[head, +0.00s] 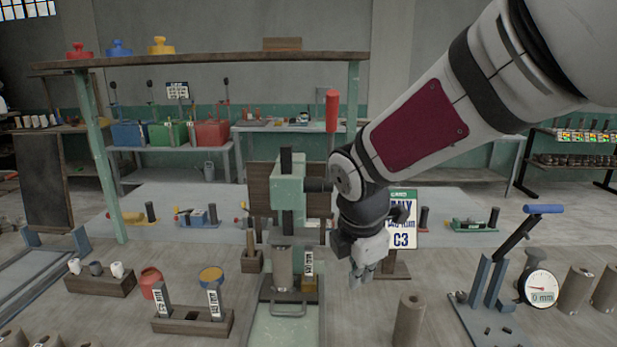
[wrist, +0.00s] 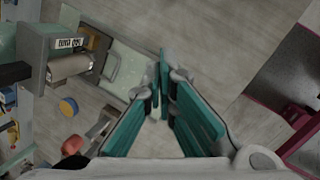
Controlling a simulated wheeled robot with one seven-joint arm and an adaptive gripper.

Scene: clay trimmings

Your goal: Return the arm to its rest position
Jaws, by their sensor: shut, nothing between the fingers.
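My arm reaches in from the upper right of the head view. My gripper (head: 360,276) hangs above the table, just right of the green press-like machine (head: 287,198), and points down. In the wrist view my gripper (wrist: 163,85) shows its teal finger pads drawn together at the tips, with nothing between them. A grey cylinder (head: 282,268) stands at the machine's base beside a labelled upright; in the wrist view the cylinder (wrist: 70,66) is at the upper left. My gripper appears apart from everything on the table.
A brown cylinder (head: 408,322) stands at the front, right of my gripper. A dial gauge (head: 538,290) and a blue-handled lever (head: 543,209) are at the right. A wooden holder (head: 192,323) with labelled uprights is at the left. A C3 sign (head: 404,233) stands behind my gripper.

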